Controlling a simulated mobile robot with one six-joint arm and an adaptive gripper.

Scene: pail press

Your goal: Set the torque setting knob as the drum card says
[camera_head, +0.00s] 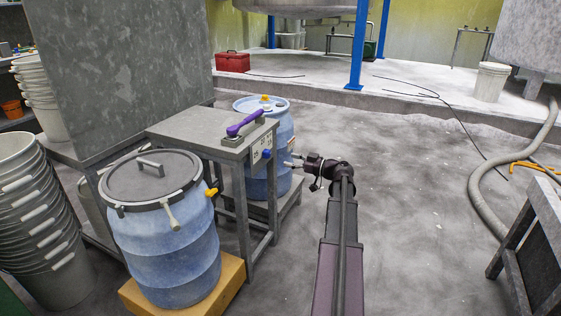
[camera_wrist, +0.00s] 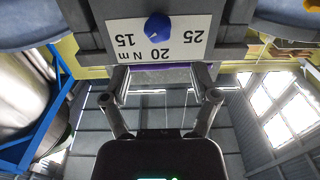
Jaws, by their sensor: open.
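The blue torque setting knob (camera_head: 266,154) sits on the side face of the grey metal stand. In the wrist view the knob (camera_wrist: 157,27) is on a white scale plate (camera_wrist: 190,27) marked 15, 20 N m and 25, seen upside down. I cannot tell which mark the knob points at. My gripper (camera_head: 293,160) is to the right of the knob, fingers towards it and apart from it. In the wrist view my gripper (camera_wrist: 162,78) is open and empty, its fingertips clear of the knob. I cannot make out a readable drum card.
A purple-handled tool (camera_head: 244,123) lies on the stand's top (camera_head: 190,132). A blue drum (camera_head: 284,125) stands close behind the stand, near my gripper. A lidded blue drum (camera_head: 165,245) stands at front left beside stacked pails (camera_head: 35,215).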

